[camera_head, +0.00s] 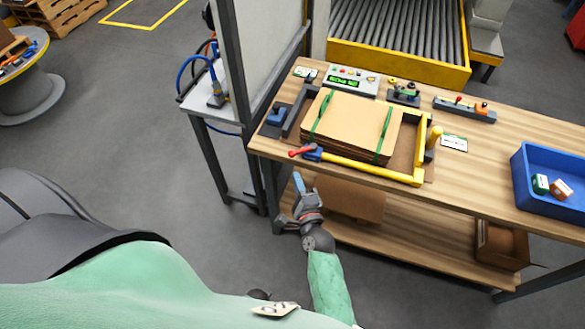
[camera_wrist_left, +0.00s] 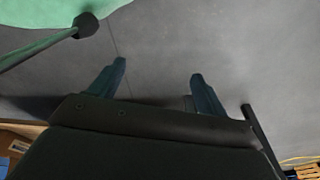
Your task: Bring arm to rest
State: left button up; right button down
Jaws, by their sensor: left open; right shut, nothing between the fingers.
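My right gripper (camera_head: 298,180) shows in the head view at the end of a green-sleeved arm that reaches up from the bottom. It is shut and empty, in front of the workbench (camera_head: 500,175) near its left leg, below the tabletop's front edge. My left gripper (camera_wrist_left: 158,76) shows in the left wrist view with two dark blue fingers wide apart and nothing between them. Grey floor lies behind its fingers. I cannot make out the left gripper in the head view.
A stack of cardboard blanks (camera_head: 352,122) with green straps lies on the bench inside a yellow frame (camera_head: 375,172). A blue bin (camera_head: 535,195) holds small boxes at the right. A roller conveyor (camera_head: 395,35) stands behind. Open floor (camera_head: 110,120) lies to the left.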

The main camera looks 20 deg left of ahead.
jog(key=s+d+f+n+g+h, duration=0.25)
jog(key=d+f+n, duration=0.2)
jog(key=f, duration=0.55)
jog(key=s+d+f+n+g+h, duration=0.1)
jog(key=s+d+f+n+g, duration=0.3)
jog(key=f, duration=0.7)
jog(key=d+f+n+g+h, duration=0.25)
jog(key=f+n, duration=0.35)
jog(key=f, duration=0.4)
pick_arm(q)
jog(key=r, duration=0.1)
jog(key=w+r+b, duration=0.1)
jog(key=d+r+b, duration=0.1)
jog(key=r, duration=0.1)
jog(key=shift+w+d, duration=0.1)
jog(key=shift+w, duration=0.25)
pick_arm(e)
jog(key=s+d+f+g+h, duration=0.2)
jog(key=s+d+f, duration=0.7)
jog(key=d+f, duration=0.2)
jog(key=s+d+f+g+h, duration=0.1)
jog(key=s+d+f+h, duration=0.2)
jog(key=s+d+f, duration=0.6)
jog(key=d+f, duration=0.2)
jog(key=d, duration=0.4)
jog(key=shift+d+g, duration=0.35)
jog(key=shift+g, duration=0.05)
